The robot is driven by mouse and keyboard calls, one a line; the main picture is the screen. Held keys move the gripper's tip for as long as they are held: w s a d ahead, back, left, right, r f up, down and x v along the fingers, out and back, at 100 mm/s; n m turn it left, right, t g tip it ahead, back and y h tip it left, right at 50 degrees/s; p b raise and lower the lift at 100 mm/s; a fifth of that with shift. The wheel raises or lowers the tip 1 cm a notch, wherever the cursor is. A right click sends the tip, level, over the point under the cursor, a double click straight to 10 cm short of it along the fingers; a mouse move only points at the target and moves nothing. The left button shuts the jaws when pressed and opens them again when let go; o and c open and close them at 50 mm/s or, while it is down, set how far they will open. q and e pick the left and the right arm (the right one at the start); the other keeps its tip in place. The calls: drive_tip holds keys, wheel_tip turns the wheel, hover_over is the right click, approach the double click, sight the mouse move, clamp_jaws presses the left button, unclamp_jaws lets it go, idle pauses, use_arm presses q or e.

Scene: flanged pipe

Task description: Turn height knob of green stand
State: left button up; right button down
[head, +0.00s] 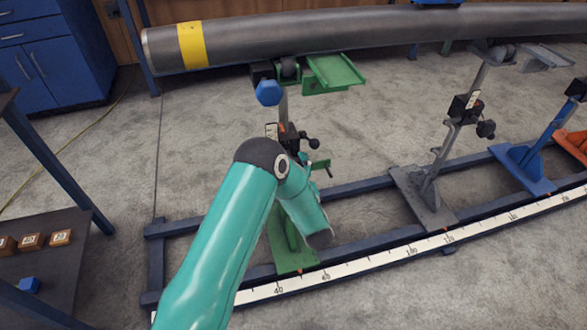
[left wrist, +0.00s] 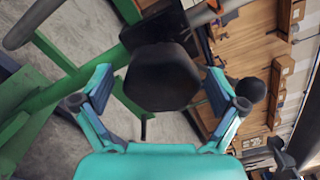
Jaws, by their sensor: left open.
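The green stand has a base (head: 283,255) on the blue rail frame and a green top bracket (head: 335,72) under the pipe. Its black fittings and knobs (head: 312,143) show on the post in the head view, partly behind my teal left arm. In the left wrist view, a large black six-sided knob (left wrist: 160,85) fills the middle. My left gripper (left wrist: 158,76) is open, with one finger on each side of this knob. I cannot tell whether the fingers touch it. My right gripper is in neither view.
A long grey pipe (head: 370,30) with a yellow band crosses above the stands. A grey stand (head: 425,195) and a blue stand (head: 525,165) are on the rail to the right. A blue knob (head: 268,92) sits near the green top. A dark table (head: 55,235) is at left.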

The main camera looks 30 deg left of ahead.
use_arm(q)
drive_tip(key=v, duration=1.2)
